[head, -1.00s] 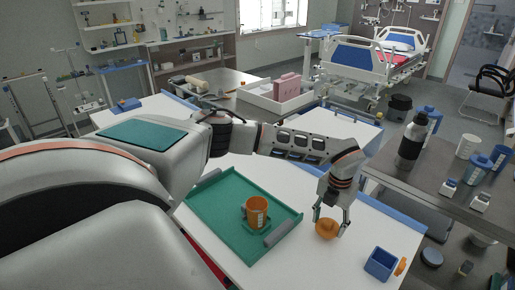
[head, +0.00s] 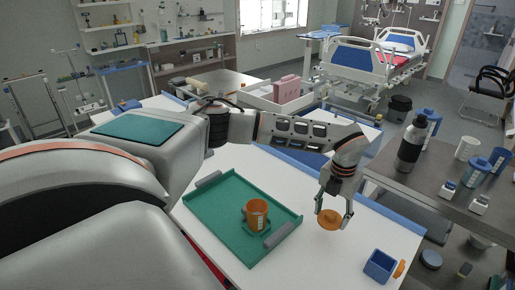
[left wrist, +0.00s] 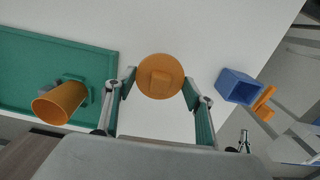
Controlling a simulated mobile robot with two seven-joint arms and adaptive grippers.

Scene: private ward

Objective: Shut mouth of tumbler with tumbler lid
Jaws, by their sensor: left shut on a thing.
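The orange tumbler (head: 257,217) stands upright on the green tray (head: 215,221), its open mouth facing up; it also shows at the left of the left wrist view (left wrist: 58,103). The orange tumbler lid (head: 328,219) is a round disc with a square knob, clear in the left wrist view (left wrist: 160,76). My left gripper (head: 334,215) is shut on the lid, its fingers on either side, and holds it above the white table to the right of the tray. My right gripper is not in view.
A blue square container (head: 380,264) with an orange piece (head: 400,268) beside it stands at the table's right front corner. A grey shelf at right holds a dark bottle (head: 411,146) and several cups. White table (head: 330,262) is clear between tray and container.

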